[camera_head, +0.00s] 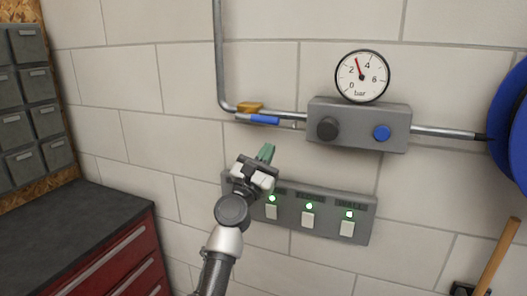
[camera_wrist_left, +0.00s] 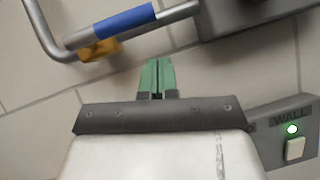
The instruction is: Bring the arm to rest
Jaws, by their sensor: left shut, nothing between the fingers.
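My left gripper (camera_head: 267,152) reaches up from the bottom of the head view, in front of the wall. Its green fingertips are together with nothing between them; they also show in the left wrist view (camera_wrist_left: 157,75). The gripper is below the blue-handled valve lever (camera_head: 264,119) and overlaps the upper left part of the grey switch panel (camera_head: 290,226). I cannot tell whether it touches the panel. My right gripper is in neither view.
A grey regulator box (camera_head: 361,124) with a round pressure gauge (camera_head: 362,77) sits on the pipe (camera_head: 220,60). A blue reel (camera_head: 511,125) is at the right edge, above a wooden handle (camera_head: 497,258). A red drawer cabinet (camera_head: 115,262) stands lower left.

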